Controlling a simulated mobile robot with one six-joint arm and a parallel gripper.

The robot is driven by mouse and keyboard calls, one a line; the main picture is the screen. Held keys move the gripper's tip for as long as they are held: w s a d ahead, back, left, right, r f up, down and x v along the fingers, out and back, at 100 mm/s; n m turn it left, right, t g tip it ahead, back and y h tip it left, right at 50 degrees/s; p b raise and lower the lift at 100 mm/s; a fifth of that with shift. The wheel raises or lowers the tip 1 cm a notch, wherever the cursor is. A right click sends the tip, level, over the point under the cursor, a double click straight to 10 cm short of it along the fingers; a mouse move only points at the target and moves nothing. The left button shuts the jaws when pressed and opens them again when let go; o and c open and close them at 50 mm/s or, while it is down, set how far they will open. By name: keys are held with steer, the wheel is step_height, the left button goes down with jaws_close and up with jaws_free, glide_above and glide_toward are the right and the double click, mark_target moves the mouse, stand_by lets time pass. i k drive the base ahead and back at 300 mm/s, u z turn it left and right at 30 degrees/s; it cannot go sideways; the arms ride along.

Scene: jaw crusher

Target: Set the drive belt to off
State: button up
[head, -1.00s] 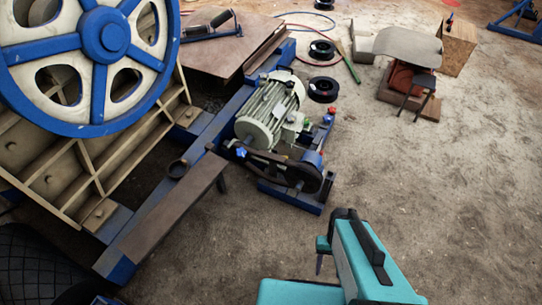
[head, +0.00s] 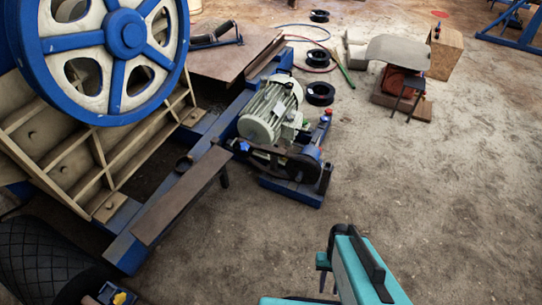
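The drive belt (head: 262,155) is a dark band beside a pale green electric motor (head: 268,112), on a blue frame in the middle of the head view. A blue knob (head: 243,146) sits near the belt's left end. A red knob (head: 327,113) stands right of the motor. A small box with a yellow part (head: 120,298) is cut off at the bottom left edge; I cannot tell its setting. My teal and black arm end (head: 345,262) is at the bottom, apart from the motor and belt. Its finger opening cannot be made out.
A large blue and cream flywheel (head: 126,36) and ribbed crusher body stand at the left. A brown plank (head: 185,195) lies along the blue beam. A black tyre (head: 45,255) is at lower left. Black spools (head: 320,93) lie behind the motor. Open dirt ground (head: 430,200) fills the right.

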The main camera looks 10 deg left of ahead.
mark_target(266, 148)
steer(key=k, duration=0.15)
steer(key=u, duration=0.35)
steer(key=i, duration=1.05)
steer(key=u, duration=0.25)
